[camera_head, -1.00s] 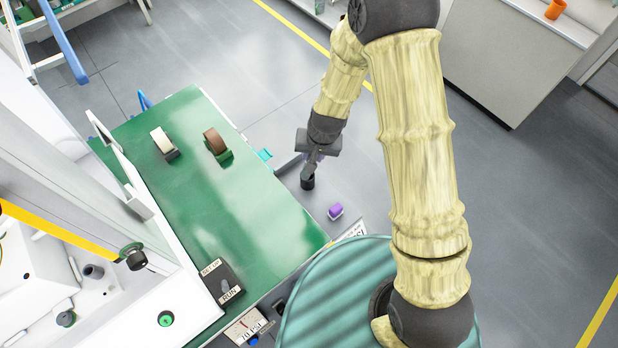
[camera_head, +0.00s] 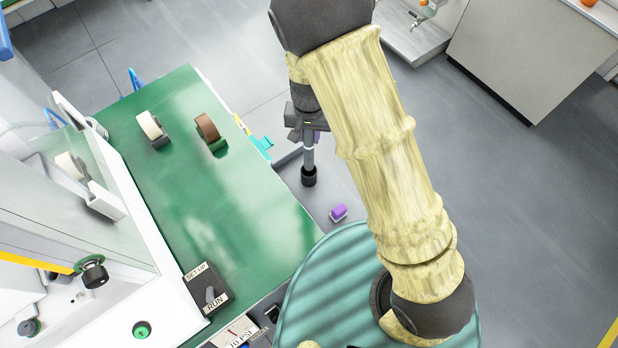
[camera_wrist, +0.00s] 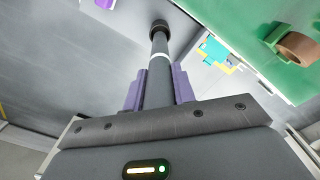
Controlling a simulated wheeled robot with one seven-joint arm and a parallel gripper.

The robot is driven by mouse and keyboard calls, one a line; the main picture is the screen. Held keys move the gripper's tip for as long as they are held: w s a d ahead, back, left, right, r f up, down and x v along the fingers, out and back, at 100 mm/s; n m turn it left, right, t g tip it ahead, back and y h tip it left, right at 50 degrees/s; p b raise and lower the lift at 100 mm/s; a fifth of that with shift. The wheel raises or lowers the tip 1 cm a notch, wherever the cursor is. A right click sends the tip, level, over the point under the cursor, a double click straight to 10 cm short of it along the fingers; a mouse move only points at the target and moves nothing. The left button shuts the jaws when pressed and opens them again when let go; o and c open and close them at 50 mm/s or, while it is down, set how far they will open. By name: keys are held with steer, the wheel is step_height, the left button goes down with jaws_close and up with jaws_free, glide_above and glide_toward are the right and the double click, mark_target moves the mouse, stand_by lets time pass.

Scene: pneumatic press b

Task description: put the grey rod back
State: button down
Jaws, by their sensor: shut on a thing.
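The grey rod (camera_head: 308,160) hangs upright from my gripper (camera_head: 312,134), with a black cylindrical end at the bottom and a light band. In the wrist view the rod (camera_wrist: 160,62) runs between the two purple fingers of my gripper (camera_wrist: 158,88), which are shut on it. My gripper is off the right edge of the green-topped bench, above the floor side. My arm hides part of the gripper in the head view. I cannot tell which place the rod belongs in.
The green bench top (camera_head: 185,225) holds a white tape roll (camera_head: 151,126) and a brown tape roll (camera_head: 206,127). A teal item (camera_head: 262,144) is at its right edge. A purple block (camera_head: 339,212) is low beside the bench. The press (camera_head: 85,180) stands at left. Open floor lies right.

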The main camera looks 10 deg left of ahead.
mark_target(308, 153)
step_height(308, 153, down, 5)
steer(key=shift+f+p, duration=0.1)
steer(key=shift+p, duration=0.3)
steer(key=shift+w+f, duration=0.15)
steer(key=shift+f, duration=0.2)
steer(key=shift+d, duration=0.1)
steer(key=shift+f, duration=0.4)
steer(key=shift+f+p, duration=0.55)
steer(key=shift+f, duration=0.9)
steer(key=shift+s, duration=0.2)
steer(key=c, duration=1.1)
jaws_free()
steer(key=shift+c, duration=0.2)
steer(key=shift+w+f, duration=0.1)
